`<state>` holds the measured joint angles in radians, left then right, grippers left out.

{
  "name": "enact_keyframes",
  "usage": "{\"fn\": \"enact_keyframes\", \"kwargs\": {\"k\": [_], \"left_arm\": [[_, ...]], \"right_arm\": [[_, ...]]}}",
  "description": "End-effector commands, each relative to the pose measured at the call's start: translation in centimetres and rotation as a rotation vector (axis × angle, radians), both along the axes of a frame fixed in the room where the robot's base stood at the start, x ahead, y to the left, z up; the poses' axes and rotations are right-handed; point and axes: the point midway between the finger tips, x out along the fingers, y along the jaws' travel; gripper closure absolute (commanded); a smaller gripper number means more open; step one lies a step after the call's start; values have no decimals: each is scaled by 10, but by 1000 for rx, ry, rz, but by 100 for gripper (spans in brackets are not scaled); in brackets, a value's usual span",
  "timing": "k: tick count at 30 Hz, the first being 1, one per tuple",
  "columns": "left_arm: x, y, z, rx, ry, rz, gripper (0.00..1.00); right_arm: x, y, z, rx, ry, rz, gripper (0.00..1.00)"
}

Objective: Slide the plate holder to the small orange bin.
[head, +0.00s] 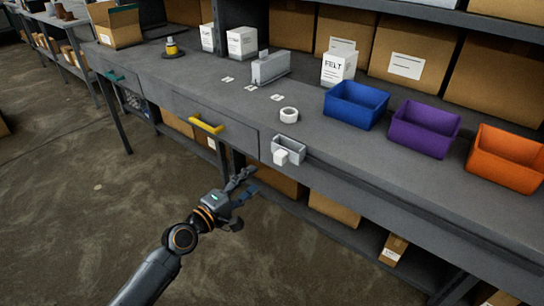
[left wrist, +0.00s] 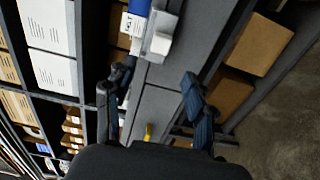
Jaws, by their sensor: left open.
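A small grey holder with a white block on its front (head: 288,152) sits at the bench's front edge; it looks to be the plate holder. In the left wrist view the grey-and-white holder (left wrist: 160,38) shows beyond my fingertips. The orange bin (head: 505,160) stands on the bench top at far right, well apart from the holder. My left gripper (head: 246,192) is open and empty, in front of the bench, below and left of the holder. Its two spread fingers show in the left wrist view (left wrist: 156,82). My right gripper is not in view.
A blue bin (head: 356,104) and a purple bin (head: 425,128) stand between the holder and the orange bin, set back from the edge. A white tape roll (head: 289,115) lies behind the holder. A yellow drawer handle (head: 208,125) sticks out to the left.

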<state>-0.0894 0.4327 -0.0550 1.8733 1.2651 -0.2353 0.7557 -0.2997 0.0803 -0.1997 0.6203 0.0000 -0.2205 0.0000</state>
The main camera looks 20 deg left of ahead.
Motion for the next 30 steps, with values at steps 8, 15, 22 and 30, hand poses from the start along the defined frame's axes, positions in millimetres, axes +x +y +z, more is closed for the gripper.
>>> {"fn": "enact_keyframes", "kwargs": {"k": [8,15,22,30], "left_arm": [[49,-18,2,0,0,0,45],[95,-34,0,4,0,1,45],[119,-43,-1,4,1,1,45],[124,-45,-2,5,2,1,45]], "right_arm": [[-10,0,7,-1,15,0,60],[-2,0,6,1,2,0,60],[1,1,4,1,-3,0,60],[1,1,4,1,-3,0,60]]}}
